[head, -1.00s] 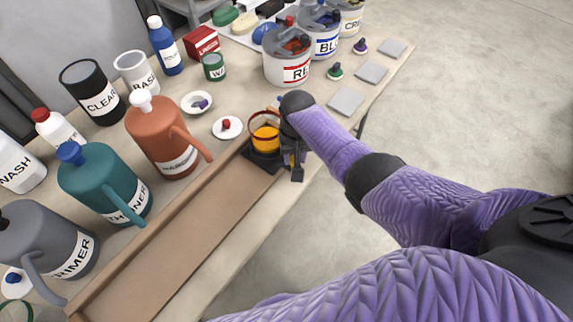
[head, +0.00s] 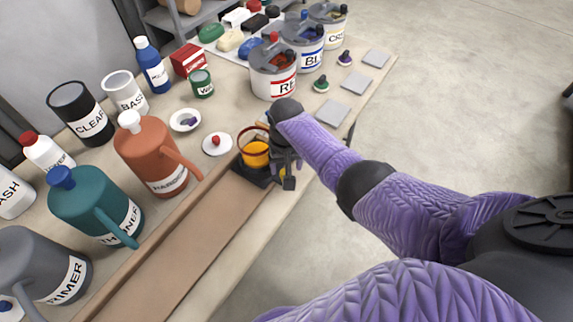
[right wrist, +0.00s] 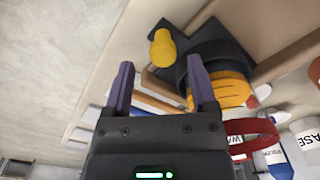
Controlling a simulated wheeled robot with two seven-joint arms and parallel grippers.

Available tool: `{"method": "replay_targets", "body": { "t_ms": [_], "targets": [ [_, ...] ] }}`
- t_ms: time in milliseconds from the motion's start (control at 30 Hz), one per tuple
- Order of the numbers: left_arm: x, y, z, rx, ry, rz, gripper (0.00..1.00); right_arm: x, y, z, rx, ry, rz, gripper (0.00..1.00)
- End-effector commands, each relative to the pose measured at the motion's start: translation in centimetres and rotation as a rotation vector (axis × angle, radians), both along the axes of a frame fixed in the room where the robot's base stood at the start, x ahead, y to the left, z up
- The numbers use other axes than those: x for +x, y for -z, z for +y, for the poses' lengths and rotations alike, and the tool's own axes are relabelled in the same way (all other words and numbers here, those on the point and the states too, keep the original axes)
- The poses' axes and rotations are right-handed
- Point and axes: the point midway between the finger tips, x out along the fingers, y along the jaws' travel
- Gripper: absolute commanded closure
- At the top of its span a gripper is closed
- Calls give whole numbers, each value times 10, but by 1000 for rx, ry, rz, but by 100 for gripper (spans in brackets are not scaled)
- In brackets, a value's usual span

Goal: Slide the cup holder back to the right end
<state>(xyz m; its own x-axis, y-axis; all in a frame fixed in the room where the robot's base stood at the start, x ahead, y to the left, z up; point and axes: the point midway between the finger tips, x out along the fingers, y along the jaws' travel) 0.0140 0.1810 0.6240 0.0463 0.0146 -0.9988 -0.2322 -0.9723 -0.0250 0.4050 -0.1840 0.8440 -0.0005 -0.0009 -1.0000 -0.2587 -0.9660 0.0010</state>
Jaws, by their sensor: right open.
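My left gripper is out of view.
Jugs, including an orange one (head: 153,160) and a teal one (head: 92,207), stand along the channel's left side. A white lid with a red knob (head: 217,145) lies close to the holder. Labelled paint buckets (head: 273,75) stand farther back. Floor is open on the right.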

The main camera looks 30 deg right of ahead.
Motion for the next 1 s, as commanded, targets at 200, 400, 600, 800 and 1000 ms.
{"method": "replay_targets", "body": {
  "t_ms": [200, 400, 600, 800, 1000],
  "targets": [
    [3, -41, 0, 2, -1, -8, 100, 1, -65, -1, -1, 1, -5, 27],
    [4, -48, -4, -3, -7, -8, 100, 0, -84, 0, -2, 2, -3, 27],
    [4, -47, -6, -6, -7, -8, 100, 0, -83, -1, -1, 2, -1, 27],
    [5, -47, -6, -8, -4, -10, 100, 0, -83, 0, -1, 1, -1, 27],
    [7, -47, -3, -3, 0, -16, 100, -41, -59, 18, 5, -125, -40, 27]
  ]
}}
